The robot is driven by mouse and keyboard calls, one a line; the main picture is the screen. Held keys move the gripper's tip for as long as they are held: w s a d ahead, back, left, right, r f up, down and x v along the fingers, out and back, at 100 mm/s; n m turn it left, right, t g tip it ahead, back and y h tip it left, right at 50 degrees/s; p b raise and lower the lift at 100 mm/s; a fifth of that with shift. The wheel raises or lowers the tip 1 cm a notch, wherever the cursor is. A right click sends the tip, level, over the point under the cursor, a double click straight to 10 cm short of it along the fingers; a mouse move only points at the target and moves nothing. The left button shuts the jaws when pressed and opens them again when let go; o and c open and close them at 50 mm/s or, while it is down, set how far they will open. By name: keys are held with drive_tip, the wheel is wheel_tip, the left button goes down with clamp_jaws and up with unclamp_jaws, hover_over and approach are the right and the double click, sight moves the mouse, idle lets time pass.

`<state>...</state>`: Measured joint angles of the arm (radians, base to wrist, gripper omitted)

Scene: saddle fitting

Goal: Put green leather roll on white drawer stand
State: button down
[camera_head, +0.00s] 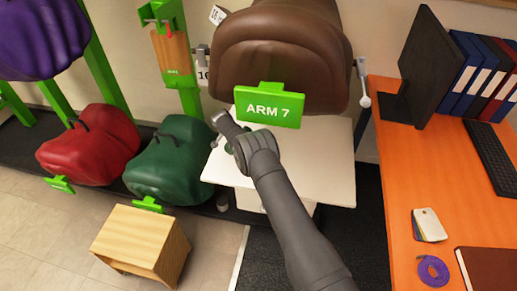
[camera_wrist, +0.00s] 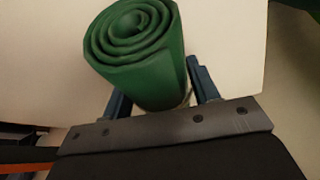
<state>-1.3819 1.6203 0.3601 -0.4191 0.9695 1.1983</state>
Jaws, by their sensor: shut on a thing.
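The green leather roll (camera_wrist: 138,48) is a spiral-wound cylinder, seen end-on and tilted in the wrist view. My gripper (camera_wrist: 153,80) is shut on it, with one blue finger on each side of its lower part. In the head view my gripper (camera_head: 222,143) is over the left part of the white drawer stand (camera_head: 315,165), and my arm hides nearly all of the roll. The stand's pale top also fills the background behind the roll in the wrist view (camera_wrist: 225,40). I cannot tell whether the roll touches the top.
A brown saddle (camera_head: 280,60) with a green "ARM 7" sign (camera_head: 269,106) overhangs the stand's back. Green (camera_head: 170,160) and red (camera_head: 88,145) saddles and a wooden box (camera_head: 140,245) are left. An orange desk (camera_head: 395,165) is right. The stand's right front top is clear.

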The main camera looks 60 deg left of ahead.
drive_tip(key=shift+f, duration=0.85)
drive_tip(key=shift+f, duration=0.1)
drive_tip(key=c, duration=0.5)
unclamp_jaws()
drive_tip(key=shift+s+r, duration=0.25)
drive_tip(key=shift+r, duration=0.35)
drive_tip(key=shift+v, duration=1.15)
drive_tip(key=s+d, duration=0.1)
drive_tip(key=s, duration=0.2)
drive_tip(key=s+d, duration=0.2)
drive_tip(key=s, duration=0.2)
drive_tip(key=s+d, duration=0.1)
drive_tip(key=s, duration=0.3)
drive_tip(key=shift+d+f, duration=0.2)
drive_tip(key=shift+d, duration=0.1)
